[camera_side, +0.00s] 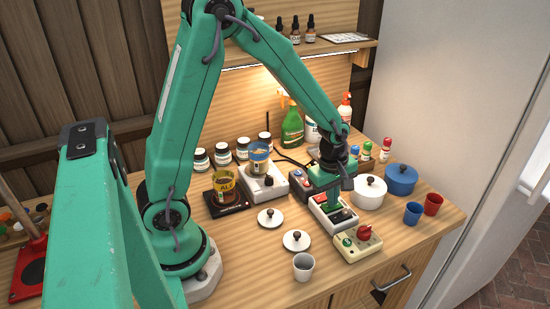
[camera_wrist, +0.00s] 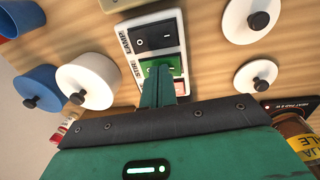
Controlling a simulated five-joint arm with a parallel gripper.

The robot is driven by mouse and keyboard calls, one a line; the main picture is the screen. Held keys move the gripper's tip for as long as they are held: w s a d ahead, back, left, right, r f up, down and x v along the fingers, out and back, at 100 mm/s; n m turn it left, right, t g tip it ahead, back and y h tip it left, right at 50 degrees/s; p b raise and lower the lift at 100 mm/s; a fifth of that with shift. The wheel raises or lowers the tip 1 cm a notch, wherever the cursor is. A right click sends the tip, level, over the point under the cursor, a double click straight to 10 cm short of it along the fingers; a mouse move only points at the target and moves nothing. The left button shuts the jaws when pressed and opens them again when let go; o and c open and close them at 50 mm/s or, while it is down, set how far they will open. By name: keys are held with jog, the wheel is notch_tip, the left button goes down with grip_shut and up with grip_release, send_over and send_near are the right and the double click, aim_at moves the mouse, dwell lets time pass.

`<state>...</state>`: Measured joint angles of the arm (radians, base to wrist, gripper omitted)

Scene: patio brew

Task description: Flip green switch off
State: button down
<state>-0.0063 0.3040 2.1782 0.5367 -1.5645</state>
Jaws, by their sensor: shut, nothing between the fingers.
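The white switch panel (camera_wrist: 186,52) carries a black rocker labelled LAMP (camera_wrist: 153,37) and a green switch (camera_wrist: 148,67) labelled STIR. A reddish part shows below, partly hidden by my fingers. My gripper (camera_wrist: 160,76) is shut and empty, with its fingertips at the green switch, covering part of it. I cannot tell whether the tips press on it or hover just above. In the side view my gripper (camera_side: 333,203) points down over the same panel (camera_side: 352,224), and the green switch is mostly hidden there.
A cream box with a red knob (camera_side: 364,232) stands just in front of the panel. A white pot (camera_side: 369,196) and a blue pot (camera_side: 401,181) stand to the right. Two white lids (camera_side: 296,240) and a grey cup (camera_side: 303,268) lie left and front. A hot plate with a jar (camera_side: 224,188) is further left.

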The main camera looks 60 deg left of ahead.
jog(key=shift+r, duration=0.1)
notch_tip(320, 180, up, 14)
jog(key=w, duration=0.1)
jog(key=shift+w, duration=0.4)
dwell(0.5)
jog(key=shift+s, duration=0.1)
jog(key=s+r+m+t, duration=0.2)
jog(key=s+m, duration=0.7)
jog(key=s+r+m+t, duration=0.2)
jog(key=s+r+m, duration=0.1)
jog(key=s+m, duration=0.5)
jog(key=shift+s+m, duration=0.35)
jog(key=shift+m, duration=0.15)
jog(key=shift+w+d+r, duration=0.1)
jog(key=shift+r, duration=0.05)
dwell(0.7)
